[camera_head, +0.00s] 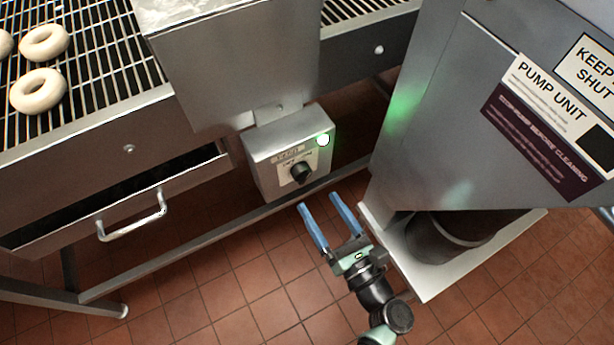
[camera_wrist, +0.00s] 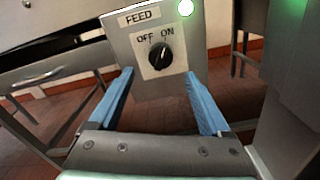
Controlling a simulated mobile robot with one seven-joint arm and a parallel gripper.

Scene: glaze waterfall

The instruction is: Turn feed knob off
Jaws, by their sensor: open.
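The feed knob (camera_head: 301,172) is a round black knob on the front of a grey metal control box (camera_head: 262,160) below the conveyor. In the wrist view the knob (camera_wrist: 160,60) sits under a FEED label (camera_wrist: 140,16), on a white plate marked OFF and ON. Its pale pointer line appears to tilt toward ON. A green lamp (camera_head: 323,140) glows at the box's upper right. My gripper (camera_head: 317,226) has two blue fingers, spread open and empty. It is in front of and below the box, apart from the knob. In the wrist view the knob lies between and beyond the fingers.
A wire conveyor (camera_head: 90,60) with pale doughnuts (camera_head: 38,91) is at the upper left. An open drawer with a handle (camera_head: 132,216) sticks out left of the box. A large grey pump unit (camera_head: 450,100) on a pale base stands close on the right.

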